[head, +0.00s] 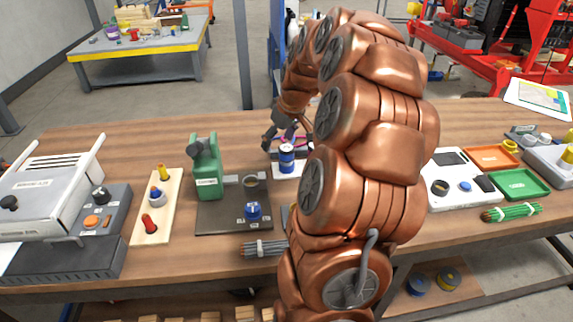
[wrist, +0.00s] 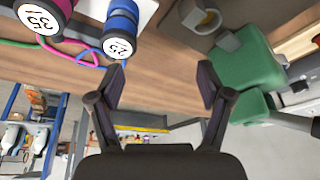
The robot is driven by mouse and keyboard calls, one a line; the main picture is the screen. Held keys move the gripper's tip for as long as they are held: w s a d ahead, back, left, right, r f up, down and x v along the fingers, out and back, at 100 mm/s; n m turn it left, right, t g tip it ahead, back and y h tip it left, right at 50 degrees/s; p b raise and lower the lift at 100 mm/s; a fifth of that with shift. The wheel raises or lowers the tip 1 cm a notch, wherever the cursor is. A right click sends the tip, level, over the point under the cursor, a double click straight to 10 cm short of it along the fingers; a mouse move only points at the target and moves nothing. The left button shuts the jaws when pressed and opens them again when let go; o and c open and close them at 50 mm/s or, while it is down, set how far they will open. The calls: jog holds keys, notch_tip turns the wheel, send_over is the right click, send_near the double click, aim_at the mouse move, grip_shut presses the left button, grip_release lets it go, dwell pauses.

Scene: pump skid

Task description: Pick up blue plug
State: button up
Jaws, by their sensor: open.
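A small blue plug (head: 155,195) with a pale collar stands on a light wooden board (head: 138,236) left of centre in the head view. A yellow plug (head: 163,173) is behind it and a red plug (head: 149,224) in front. My gripper (head: 284,137) is open and empty above the bench, well to the right of the board. The wrist view shows its two fingers (wrist: 162,85) spread apart with nothing between them. The blue plug on the board is not seen in the wrist view.
A blue cylinder (head: 287,158) marked 25 (wrist: 118,47) is near my gripper, with pink and green loops (wrist: 88,56) beside it. My arm hides the bench's middle right.

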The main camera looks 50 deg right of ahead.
aim_at(285, 146)
jog(key=d+f, duration=0.1)
jog(key=d, duration=0.5)
jog(key=shift+s+a+p+x, duration=0.15)
jog(key=shift+p+x, duration=0.3)
jog(key=shift+x, duration=1.5)
jog(key=shift+s+a+p+x, duration=0.1)
jog(key=shift+s+p+x, duration=0.25)
jog(key=shift+x, duration=1.55)
jog(key=shift+f, duration=0.1)
jog(key=c, duration=1.4)
jog(key=shift+o, duration=0.2)
jog(key=shift+w, duration=0.1)
jog(key=shift+r+h+b, duration=0.3)
jog(key=shift+r+b, duration=0.15)
jog(key=shift+r, duration=1.25)
jog(key=s+a+r+b, duration=0.1)
jog(key=s+a+b, duration=0.2)
jog(key=s+a, duration=0.6)
jog(key=s, duration=0.4)
jog(key=shift+a+r, duration=0.2)
jog(key=shift+r, duration=0.1)
jog(key=shift+w, duration=0.1)
